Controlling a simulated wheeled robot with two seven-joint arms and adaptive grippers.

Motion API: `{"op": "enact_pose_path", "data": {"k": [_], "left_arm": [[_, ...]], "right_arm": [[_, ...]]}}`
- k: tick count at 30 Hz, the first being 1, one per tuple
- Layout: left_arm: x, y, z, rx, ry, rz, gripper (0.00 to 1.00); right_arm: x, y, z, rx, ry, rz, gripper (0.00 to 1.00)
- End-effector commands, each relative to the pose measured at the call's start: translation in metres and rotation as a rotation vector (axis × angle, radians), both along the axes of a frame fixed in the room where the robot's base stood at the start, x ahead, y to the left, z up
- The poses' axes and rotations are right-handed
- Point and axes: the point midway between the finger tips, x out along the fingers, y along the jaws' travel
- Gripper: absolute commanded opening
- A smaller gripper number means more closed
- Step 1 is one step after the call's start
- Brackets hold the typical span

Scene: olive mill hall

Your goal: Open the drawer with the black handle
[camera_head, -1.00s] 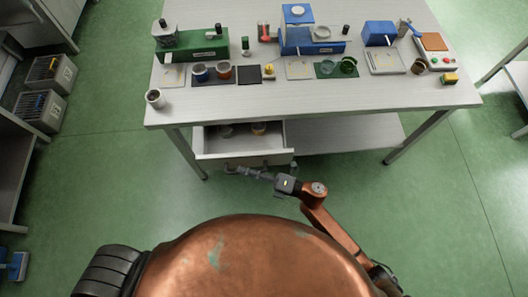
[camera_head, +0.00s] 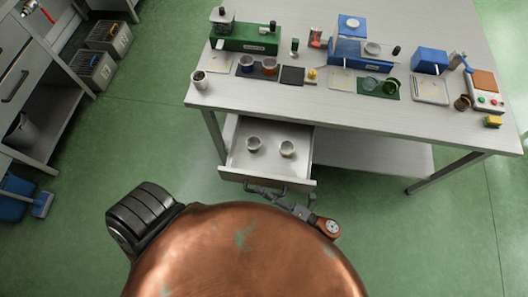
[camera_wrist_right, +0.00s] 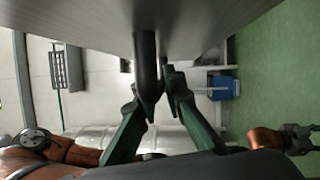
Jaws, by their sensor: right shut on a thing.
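In the right wrist view the handle (camera_wrist_right: 146,62) is a dark bar between the fingers, below the grey drawer front. My right gripper (camera_head: 257,187) is shut on the handle; its fingers also show in the wrist view (camera_wrist_right: 160,88). My left gripper (camera_wrist_right: 300,138) seems to show at the right edge of the wrist view, too small to tell its state.
The worktable (camera_head: 330,112) carries a green device (camera_head: 246,38), a blue device (camera_head: 360,50), cups and trays. Green floor is free right of the drawer.

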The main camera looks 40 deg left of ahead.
Motion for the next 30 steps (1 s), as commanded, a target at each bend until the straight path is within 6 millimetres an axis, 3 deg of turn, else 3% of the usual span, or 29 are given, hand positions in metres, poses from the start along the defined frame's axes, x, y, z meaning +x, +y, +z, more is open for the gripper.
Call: {"op": "enact_pose_path", "data": {"k": [1, 2, 9, 20, 23, 30], "left_arm": [[0.000, 0.000, 0.000, 0.000, 0.000, 0.000, 0.40], [0.000, 0.000, 0.000, 0.000, 0.000, 0.000, 0.40], [0.000, -0.001, 0.000, -0.001, 0.000, 0.001, 0.40], [0.002, 0.001, 0.000, 0.001, -0.004, 0.000, 0.40], [0.002, 0.000, 0.000, 0.001, -0.003, 0.000, 0.40], [0.001, 0.000, 0.000, 0.000, -0.002, 0.001, 0.40]], "right_arm": [[0.000, -0.001, -0.001, -0.002, 0.000, 0.000, 0.00], [0.000, -0.001, -0.001, -0.002, 0.000, 0.000, 0.10], [0.000, -0.001, -0.001, -0.001, 0.000, -0.001, 0.27], [0.001, -0.006, -0.001, -0.002, 0.000, -0.002, 0.27], [0.002, -0.018, -0.002, -0.003, 0.001, -0.002, 0.27], [0.006, -0.067, -0.006, -0.004, 0.003, -0.002, 0.27]]}}
